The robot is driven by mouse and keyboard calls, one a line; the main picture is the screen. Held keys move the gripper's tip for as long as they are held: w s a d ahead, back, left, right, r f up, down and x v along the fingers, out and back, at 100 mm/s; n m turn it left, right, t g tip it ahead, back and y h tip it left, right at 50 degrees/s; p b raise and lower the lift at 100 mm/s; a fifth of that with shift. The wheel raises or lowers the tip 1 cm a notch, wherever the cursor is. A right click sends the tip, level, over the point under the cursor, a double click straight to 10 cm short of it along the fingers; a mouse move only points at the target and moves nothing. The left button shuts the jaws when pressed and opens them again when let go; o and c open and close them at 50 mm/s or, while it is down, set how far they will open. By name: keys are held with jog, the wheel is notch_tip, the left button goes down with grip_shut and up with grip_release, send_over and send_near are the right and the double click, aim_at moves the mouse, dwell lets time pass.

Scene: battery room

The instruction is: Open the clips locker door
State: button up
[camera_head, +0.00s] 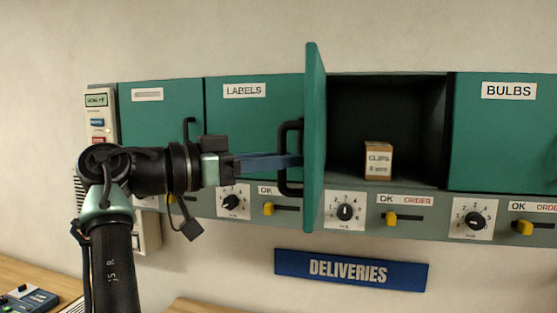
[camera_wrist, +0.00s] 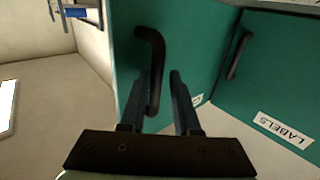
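The clips locker door (camera_head: 315,140) is a green panel swung wide open, seen nearly edge-on, standing out from the cabinet. Its black bar handle (camera_head: 284,160) faces left; in the wrist view the handle (camera_wrist: 152,60) reaches down between my fingers, close to the left one. My gripper (camera_head: 296,160) comes from the left with its blue fingers at the handle. In the wrist view my gripper (camera_wrist: 164,78) has its fingers apart, with a gap right of the bar. The open compartment (camera_head: 420,120) is dark and holds a small brown box labelled CLIPS (camera_head: 378,160).
The shut LABELS door (camera_head: 255,115) is left of the open door, and the shut BULBS door (camera_head: 505,140) is right of the compartment. Knobs and yellow sliders (camera_head: 391,219) run below. A blue DELIVERIES sign (camera_head: 350,270) hangs on the wall underneath.

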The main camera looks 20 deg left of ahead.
jog(key=shift+s, duration=0.1)
jog(key=b+v, duration=0.5)
jog(key=v, duration=0.8)
dwell(0.4)
